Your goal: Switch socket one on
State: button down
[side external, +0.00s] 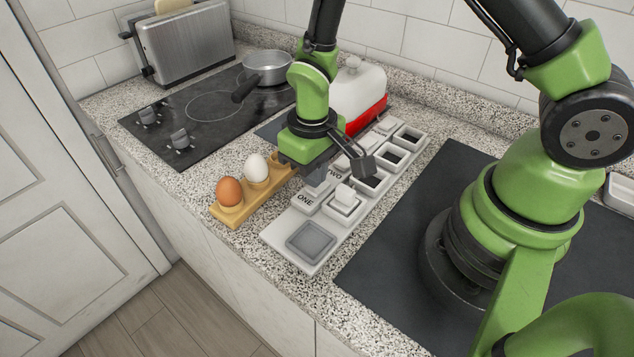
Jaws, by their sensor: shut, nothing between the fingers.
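A long light grey panel (286,254) lies on the counter, with raised plates along its left side lettered ONE (305,199) and TWO (335,173). A white block (345,192) stands in the square bay to the right of the ONE plate. The bay in front of it holds a flat grey square (311,242); several bays farther back look dark. My gripper (361,165) is shut and empty, low over the panel near TWO. It hides part of the panel's middle. I cannot make out the setting of socket one's switch or whether the fingers touch the panel.
A wooden holder with a brown egg (229,191) and a white egg (255,168) stands close to the panel's left. Behind are a white-and-red container (358,90), a hob (190,115) with a pan (266,68), and a toaster (187,45). A dark mat (395,235) lies to the right.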

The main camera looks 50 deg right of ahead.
jog(key=shift+f, duration=0.95)
dwell(0.3)
jog(key=shift+r, duration=3.55)
jog(key=shift+r, duration=0.15)
notch_tip(320, 180, up, 7)
jog(key=m+t, duration=0.1)
jog(key=t, duration=0.1)
send_over(313, 189)
jog(key=d, duration=0.1)
jog(key=s+d+r+m+t+y, duration=0.1)
jog(key=s+r+t, duration=0.4)
jog(key=s+r, duration=0.8)
jog(key=shift+s+d+r+m+y, duration=0.15)
jog(key=shift+d+r+m+y, duration=0.25)
jog(key=shift+m, duration=0.6)
